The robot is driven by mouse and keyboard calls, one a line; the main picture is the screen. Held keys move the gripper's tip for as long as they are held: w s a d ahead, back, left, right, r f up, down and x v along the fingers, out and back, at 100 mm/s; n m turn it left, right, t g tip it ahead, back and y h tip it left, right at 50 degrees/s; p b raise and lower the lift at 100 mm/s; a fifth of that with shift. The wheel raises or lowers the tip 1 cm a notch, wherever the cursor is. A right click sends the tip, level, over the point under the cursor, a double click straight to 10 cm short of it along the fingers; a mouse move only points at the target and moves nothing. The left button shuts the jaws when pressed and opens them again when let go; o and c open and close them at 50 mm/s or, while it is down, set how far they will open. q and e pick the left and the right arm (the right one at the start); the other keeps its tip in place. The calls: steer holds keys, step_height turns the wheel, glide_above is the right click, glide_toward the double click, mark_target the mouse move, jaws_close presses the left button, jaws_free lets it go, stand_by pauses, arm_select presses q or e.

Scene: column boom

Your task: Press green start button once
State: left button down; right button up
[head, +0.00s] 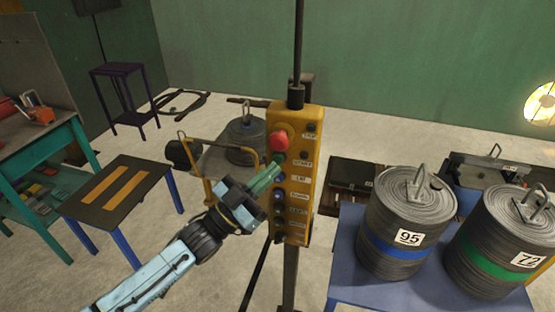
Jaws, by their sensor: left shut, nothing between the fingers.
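A yellow control box (299,214) hangs upright from a black pole in the middle of the head view. A large red knob (278,141) is at its upper left. Below the knob a bit of green (279,158) shows, which looks like the green start button, mostly hidden by my fingertips. My left gripper (275,170) is shut and empty, with its greenish fingers pointing up and right at the box face just below the red knob. I cannot tell if the tips touch the button. My right gripper is not in view.
More dark and blue buttons (280,197) with small labels run down the box. A blue table (345,272) at right holds two grey weights, marked 95 (402,205) and 72 (505,225). A low dark table (118,190) and a teal workbench (50,146) stand left.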

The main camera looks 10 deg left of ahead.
arm_select(q)
steer(key=shift+w, duration=0.15)
stand_by(0.5)
steer(key=shift+w, duration=0.3)
steer(key=shift+w+b, duration=0.45)
steer(key=shift+w, duration=0.05)
stand_by(0.6)
steer(key=shift+s, duration=0.15)
stand_by(0.3)
steer(key=shift+s+p, duration=0.55)
steer(key=shift+s, duration=0.25)
steer(key=s+p, duration=0.2)
steer(key=s, duration=0.3)
steer(key=shift+a, duration=0.1)
